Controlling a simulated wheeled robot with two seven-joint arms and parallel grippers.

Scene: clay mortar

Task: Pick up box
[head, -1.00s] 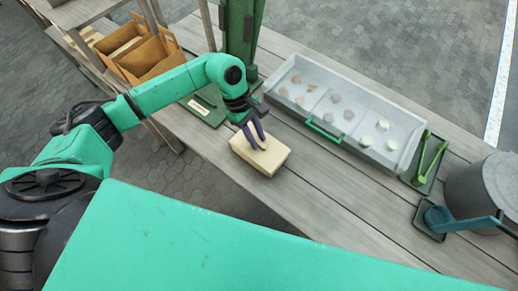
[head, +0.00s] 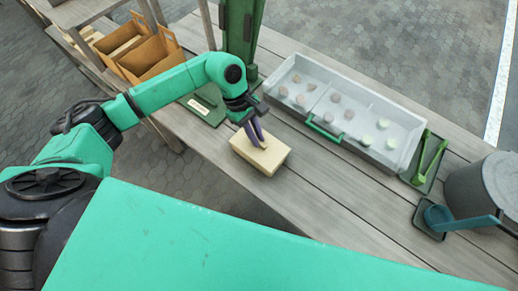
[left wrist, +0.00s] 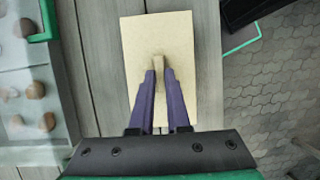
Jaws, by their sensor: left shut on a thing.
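The box (head: 260,156) is a pale cream block on the plank table, near its front edge. In the left wrist view the box (left wrist: 183,38) has a flat top with a small raised knob (left wrist: 157,64). My left gripper (head: 259,143) points down at the top of the box. In the left wrist view its two purple fingers (left wrist: 159,72) are shut on the knob of the box. The box looks to be resting on the table. My right gripper is not in view.
A grey tray (head: 325,75) with several small round pieces stands behind the box. Green tongs (head: 430,158), a blue scoop (head: 462,220) and a grey bucket (head: 480,190) are at the right. Brown boxes (head: 150,58) stand at the back left. The table planks (head: 320,190) right of the box are clear.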

